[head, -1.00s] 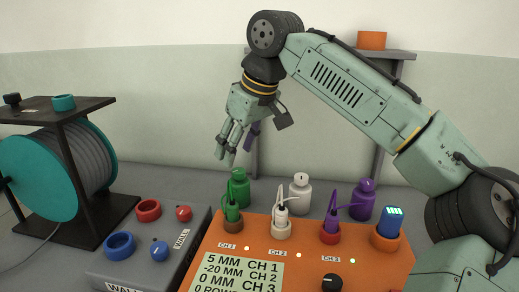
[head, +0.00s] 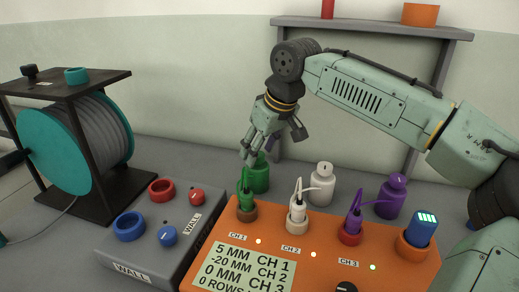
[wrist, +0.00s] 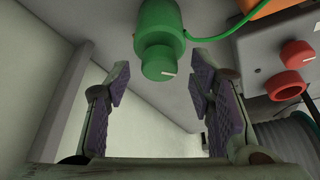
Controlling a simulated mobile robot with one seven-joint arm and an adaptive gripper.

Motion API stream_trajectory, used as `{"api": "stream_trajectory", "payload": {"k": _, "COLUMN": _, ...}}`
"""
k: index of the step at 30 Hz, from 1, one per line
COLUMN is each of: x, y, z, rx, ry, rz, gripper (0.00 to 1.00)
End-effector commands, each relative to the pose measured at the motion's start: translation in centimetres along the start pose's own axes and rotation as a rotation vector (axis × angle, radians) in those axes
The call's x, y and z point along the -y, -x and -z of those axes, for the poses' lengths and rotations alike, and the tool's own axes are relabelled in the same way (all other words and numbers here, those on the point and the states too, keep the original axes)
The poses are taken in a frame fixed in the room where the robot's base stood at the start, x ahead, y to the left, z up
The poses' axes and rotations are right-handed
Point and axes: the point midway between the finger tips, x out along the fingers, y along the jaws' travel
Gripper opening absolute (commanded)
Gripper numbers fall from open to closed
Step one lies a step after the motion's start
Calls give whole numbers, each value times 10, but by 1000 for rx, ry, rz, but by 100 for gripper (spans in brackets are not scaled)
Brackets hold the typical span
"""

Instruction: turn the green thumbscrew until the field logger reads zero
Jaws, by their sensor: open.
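The green thumbscrew (wrist: 160,62), a small knob with a white mark, sits on the end of a green cylinder (wrist: 158,22) in the wrist view. In the head view that green body (head: 259,176) stands behind the orange field logger (head: 418,272), partly hidden by a green plug. The logger's display (head: 240,268) reads 5 MM CH 1, -20 MM CH 2, 0 MM CH 3. My gripper (head: 248,155) is open just above the green body; it also shows in the wrist view (wrist: 157,88), with the thumbscrew in line with the gap, just beyond the fingertips. No contact shows.
White (head: 321,183) and purple (head: 391,195) bodies stand to the right of the green one. Corded green (head: 244,200), white (head: 297,212) and purple (head: 353,222) plugs rise from the logger. A grey box (head: 150,265) with red and blue knobs and a teal reel (head: 50,150) stand left.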

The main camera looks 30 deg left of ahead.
Motion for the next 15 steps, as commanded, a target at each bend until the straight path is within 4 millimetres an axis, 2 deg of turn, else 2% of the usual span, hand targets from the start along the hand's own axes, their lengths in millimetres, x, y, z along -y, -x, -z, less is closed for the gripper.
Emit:
{"api": "stream_trajectory", "payload": {"k": 4, "x": 0, "y": -8, "z": 0, "rx": 0, "ry": 0, "rz": 0, "gripper": 49}}
{"api": "stream_trajectory", "payload": {"k": 11, "x": 0, "y": -9, "z": 0, "rx": 0, "ry": 0, "rz": 0, "gripper": 49}}
{"api": "stream_trajectory", "payload": {"k": 15, "x": 0, "y": -9, "z": 0, "rx": 0, "ry": 0, "rz": 0, "gripper": 42}}
